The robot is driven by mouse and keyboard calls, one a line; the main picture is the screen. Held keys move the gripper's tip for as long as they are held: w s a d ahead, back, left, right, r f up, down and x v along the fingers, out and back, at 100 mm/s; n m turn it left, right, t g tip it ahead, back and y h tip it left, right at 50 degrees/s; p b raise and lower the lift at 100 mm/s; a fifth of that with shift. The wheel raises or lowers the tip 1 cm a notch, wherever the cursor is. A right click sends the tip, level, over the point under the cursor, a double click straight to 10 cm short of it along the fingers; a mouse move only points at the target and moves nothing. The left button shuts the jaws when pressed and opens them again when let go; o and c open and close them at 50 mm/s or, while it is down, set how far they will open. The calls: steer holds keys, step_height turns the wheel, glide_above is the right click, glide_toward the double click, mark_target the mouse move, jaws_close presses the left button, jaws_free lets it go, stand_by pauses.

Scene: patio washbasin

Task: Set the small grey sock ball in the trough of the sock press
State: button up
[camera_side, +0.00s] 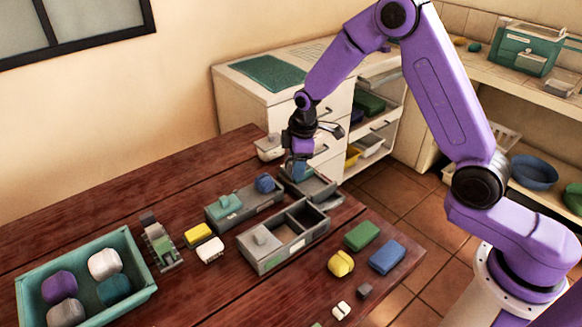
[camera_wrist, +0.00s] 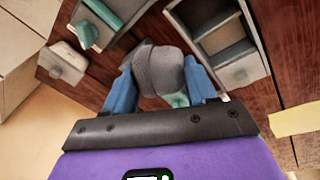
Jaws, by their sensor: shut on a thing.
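My gripper (camera_side: 300,170) is shut on a small grey sock ball (camera_wrist: 158,70). The ball sits between the two blue fingers in the wrist view; in the side view it is hidden by the fingers. The gripper hangs low over a grey tray-like box (camera_side: 322,188) at the table's far right end. I cannot tell for sure which of the grey units is the sock press. In front is a grey box with open compartments (camera_side: 262,268).
A teal tray (camera_side: 132,243) with several sock balls stands at the left. Yellow (camera_side: 198,234), green (camera_side: 362,235) and blue (camera_side: 387,257) pieces lie on the table. A pale knobbed block (camera_side: 268,148) is close to the gripper's left. The rear left tabletop is clear.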

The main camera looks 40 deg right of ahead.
mark_target(312, 187)
steer(key=w+d+f+m+h, duration=0.2)
steer(key=w+d+m, duration=0.1)
steer(key=d+m, duration=0.75)
steer(key=shift+m+g, duration=0.4)
steer(key=shift+m, duration=0.25)
steer(key=shift+a+f, duration=0.2)
steer(key=shift+f, duration=1.6)
steer(key=shift+a+f, duration=0.15)
steer(key=shift+f, duration=1.6)
steer(key=shift+a+f, duration=0.2)
steer(key=shift+f, duration=1.6)
steer(key=o, duration=1.1)
steer(key=shift+o, duration=0.2)
steer(key=shift+a, duration=0.1)
steer(key=shift+a, duration=0.1)
